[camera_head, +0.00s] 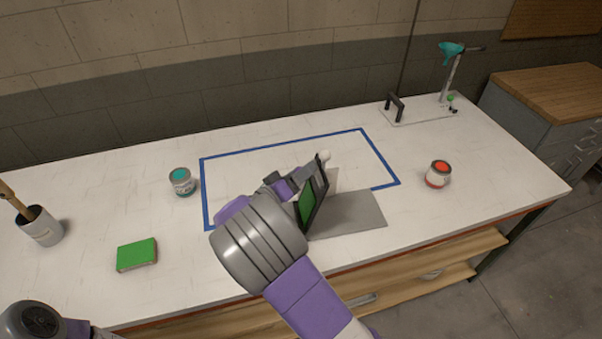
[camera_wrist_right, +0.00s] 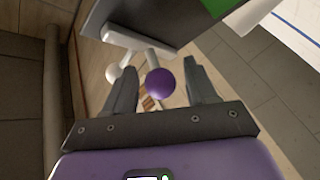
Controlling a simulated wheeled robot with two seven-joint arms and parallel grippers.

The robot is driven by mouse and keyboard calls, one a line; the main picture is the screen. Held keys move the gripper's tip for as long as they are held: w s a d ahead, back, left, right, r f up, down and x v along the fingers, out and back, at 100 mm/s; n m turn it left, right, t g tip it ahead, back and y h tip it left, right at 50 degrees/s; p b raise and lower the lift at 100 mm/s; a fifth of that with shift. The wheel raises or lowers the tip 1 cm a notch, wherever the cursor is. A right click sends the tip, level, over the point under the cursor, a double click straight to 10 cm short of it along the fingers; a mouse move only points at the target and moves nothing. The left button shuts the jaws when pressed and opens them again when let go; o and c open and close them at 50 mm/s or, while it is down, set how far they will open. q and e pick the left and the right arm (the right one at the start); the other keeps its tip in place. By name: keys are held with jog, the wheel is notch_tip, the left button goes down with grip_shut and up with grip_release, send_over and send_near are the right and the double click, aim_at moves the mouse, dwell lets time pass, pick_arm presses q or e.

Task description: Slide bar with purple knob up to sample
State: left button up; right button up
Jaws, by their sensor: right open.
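The purple knob (camera_wrist_right: 160,83) shows in the right wrist view between the two fingers of my right gripper (camera_wrist_right: 158,72). The fingers are open, with visible space on both sides of the knob. A pale bar (camera_wrist_right: 152,60) runs behind it, and a white knob (camera_wrist_right: 115,72) is to its left. In the head view, my right gripper (camera_head: 298,180) is at the rack's dark upright frame (camera_head: 321,203), which holds a green sample (camera_head: 307,205). The purple knob is hidden there. My left gripper is out of view.
The rack's grey base (camera_head: 350,216) rests near the table's front edge, partly over blue tape (camera_head: 204,190). Paint cans (camera_head: 182,181) and (camera_head: 438,173), a green block (camera_head: 137,254) and a brush pot (camera_head: 41,227) stand around. The taped area's left part is clear.

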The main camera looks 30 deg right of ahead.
aim_at(315, 205)
grip_shut()
dwell(0.3)
jog(key=f, duration=0.1)
jog(key=a+f, duration=0.1)
jog(key=f, duration=0.1)
jog(key=f+p, duration=0.1)
jog(key=f, duration=0.1)
jog(key=shift+w+a+f, duration=0.15)
jog(key=shift+w+a, duration=0.05)
jog(key=shift+w, duration=0.05)
grip_release()
jog(key=shift+a, duration=0.1)
